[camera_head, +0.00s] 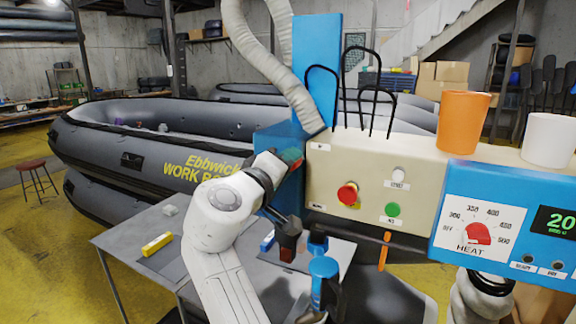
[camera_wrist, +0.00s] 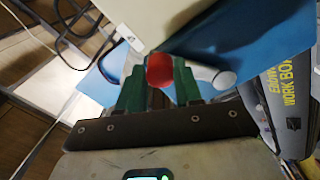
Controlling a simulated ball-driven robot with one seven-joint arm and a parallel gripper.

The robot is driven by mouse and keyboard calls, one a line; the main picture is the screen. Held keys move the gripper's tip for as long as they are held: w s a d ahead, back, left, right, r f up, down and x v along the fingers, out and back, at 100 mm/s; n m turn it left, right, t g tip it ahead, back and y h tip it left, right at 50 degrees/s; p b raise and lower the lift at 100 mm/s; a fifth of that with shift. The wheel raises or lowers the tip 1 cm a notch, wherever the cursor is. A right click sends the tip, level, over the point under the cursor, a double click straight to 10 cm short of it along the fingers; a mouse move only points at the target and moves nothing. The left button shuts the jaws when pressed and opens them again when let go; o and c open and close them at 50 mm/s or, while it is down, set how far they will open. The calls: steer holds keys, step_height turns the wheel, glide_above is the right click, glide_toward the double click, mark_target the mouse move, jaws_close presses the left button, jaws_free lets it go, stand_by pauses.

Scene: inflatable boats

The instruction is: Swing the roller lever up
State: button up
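The cream machine housing (camera_head: 370,190) stands right of centre in the head view, with a blue upright (camera_head: 315,60) at its left end. My gripper (camera_head: 288,160) is at the housing's left end, beside the blue part. In the wrist view its green fingers (camera_wrist: 160,80) stand on both sides of a red rounded grip (camera_wrist: 160,70) and appear closed on it. I take this grip to be the roller lever's end. The rest of the lever is hidden behind the grip and fingers, so its angle cannot be told.
The housing carries a red button (camera_head: 347,195) and a green button (camera_head: 392,210). A yellow block (camera_head: 157,243) lies on the grey table (camera_head: 125,241). Grey boats (camera_head: 150,150) stand behind.

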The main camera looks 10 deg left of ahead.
steer(key=o, duration=0.4)
steer(key=b+v, duration=0.3)
steer(key=v, duration=0.7)
steer(key=shift+s+a, duration=0.15)
steer(key=shift+s, duration=0.25)
